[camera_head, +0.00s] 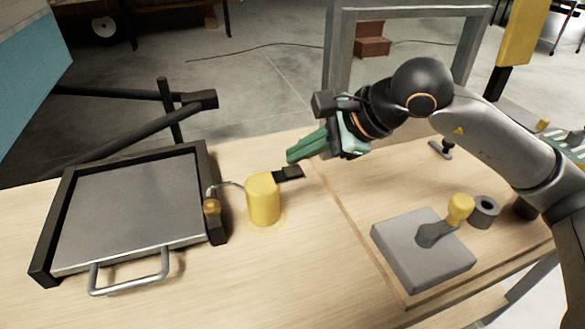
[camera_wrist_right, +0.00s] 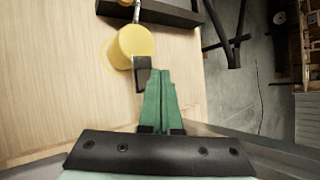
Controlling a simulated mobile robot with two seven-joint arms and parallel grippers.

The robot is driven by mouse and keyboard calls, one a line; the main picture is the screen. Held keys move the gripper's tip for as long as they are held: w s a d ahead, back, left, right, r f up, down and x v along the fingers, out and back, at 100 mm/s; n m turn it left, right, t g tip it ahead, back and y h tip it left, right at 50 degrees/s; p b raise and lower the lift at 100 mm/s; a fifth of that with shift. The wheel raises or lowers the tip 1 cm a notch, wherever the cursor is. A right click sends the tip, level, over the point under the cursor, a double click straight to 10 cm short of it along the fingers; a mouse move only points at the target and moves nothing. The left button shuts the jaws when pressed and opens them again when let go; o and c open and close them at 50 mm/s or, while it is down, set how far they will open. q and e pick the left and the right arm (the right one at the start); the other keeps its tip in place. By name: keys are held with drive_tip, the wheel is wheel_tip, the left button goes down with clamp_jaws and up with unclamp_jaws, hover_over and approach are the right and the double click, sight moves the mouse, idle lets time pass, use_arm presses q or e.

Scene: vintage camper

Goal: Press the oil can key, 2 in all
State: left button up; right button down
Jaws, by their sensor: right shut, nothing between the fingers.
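The yellow oil can (camera_head: 263,200) stands upright on the wooden table, with a thin spout bending left to an orange-brown tip. Its black key (camera_head: 288,173) sticks out to the right from its upper side. My right gripper (camera_head: 291,157), with green fingers, is shut and empty, just above and behind the key in the head view. In the right wrist view, the shut fingertips (camera_wrist_right: 158,72) lie right beside the key (camera_wrist_right: 142,74), and the can (camera_wrist_right: 131,44) is just past it. I cannot tell whether they touch. My left gripper is not in view.
A black-framed tray (camera_head: 138,205) with a metal handle is left of the can. A grey block (camera_head: 422,250) with a yellow-knobbed lever and a dark ring (camera_head: 484,212) are at the right. A raised edge crosses the table. Bare wood lies in front of the can.

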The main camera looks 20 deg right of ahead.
drive_tip(key=shift+f, duration=0.15)
idle(0.7)
drive_tip(key=shift+f+b, duration=0.35)
drive_tip(key=shift+b, duration=0.25)
drive_tip(key=shift+f+b, duration=0.25)
drive_tip(key=shift+b, duration=0.05)
drive_tip(key=shift+s+f+b, duration=0.1)
drive_tip(key=shift+f+b, duration=0.35)
idle(1.0)
drive_tip(key=shift+r+p, duration=0.65)
drive_tip(key=shift+r, duration=0.4)
drive_tip(key=shift+r, duration=0.1)
